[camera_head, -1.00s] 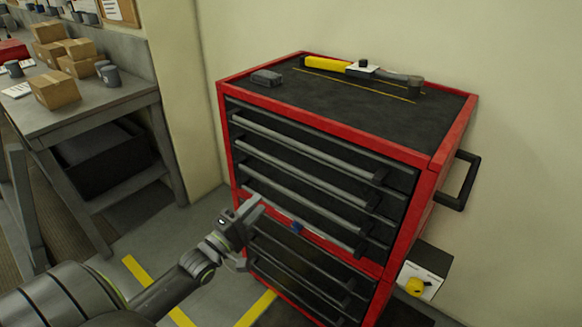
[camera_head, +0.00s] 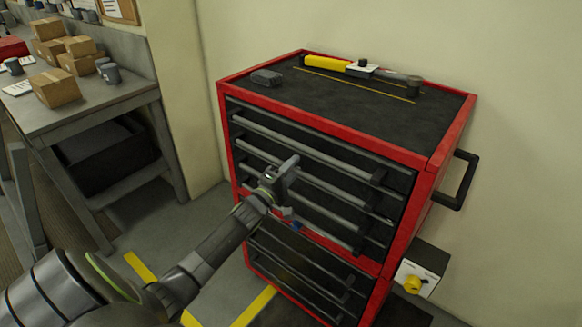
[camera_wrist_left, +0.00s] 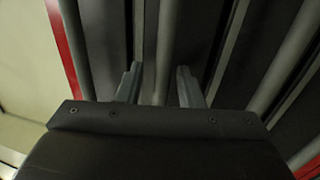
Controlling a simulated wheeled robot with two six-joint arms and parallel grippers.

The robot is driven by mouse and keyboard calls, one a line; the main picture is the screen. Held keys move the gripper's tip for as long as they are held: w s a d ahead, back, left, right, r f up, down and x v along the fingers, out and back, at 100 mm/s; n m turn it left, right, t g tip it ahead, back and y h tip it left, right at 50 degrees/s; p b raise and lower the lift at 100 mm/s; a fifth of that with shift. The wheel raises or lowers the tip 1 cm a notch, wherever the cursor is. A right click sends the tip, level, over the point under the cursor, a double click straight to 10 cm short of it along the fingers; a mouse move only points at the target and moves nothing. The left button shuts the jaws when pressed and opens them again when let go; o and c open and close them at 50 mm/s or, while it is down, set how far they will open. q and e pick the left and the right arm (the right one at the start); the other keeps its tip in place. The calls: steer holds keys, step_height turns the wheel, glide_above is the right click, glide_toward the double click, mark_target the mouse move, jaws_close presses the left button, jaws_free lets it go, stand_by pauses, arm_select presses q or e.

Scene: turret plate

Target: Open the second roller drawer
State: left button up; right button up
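The red and dark grey roller cabinet (camera_head: 435,160) has several drawers, each with a long grey bar handle. The second drawer's bar (camera_head: 332,188) runs below the top drawer's bar (camera_head: 320,155). The drawers look shut. My left gripper (camera_head: 291,168) is at the cabinet front, over the second bar, and hides part of it. In the left wrist view, its two fingers (camera_wrist_left: 159,84) are apart, with a grey bar (camera_wrist_left: 166,45) running between them. The fingers do not look closed on it; contact cannot be told. My right gripper is not in view.
A yellow-handled tool (camera_head: 325,64) and a small dark block (camera_head: 266,77) lie on the cabinet top. A side handle (camera_head: 462,182) sticks out at right. A workbench (camera_head: 100,100) with boxes stands at left. Floor between is free.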

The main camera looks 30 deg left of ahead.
arm_select(q)
steer(key=shift+w, duration=0.1)
jaws_close()
stand_by(0.4)
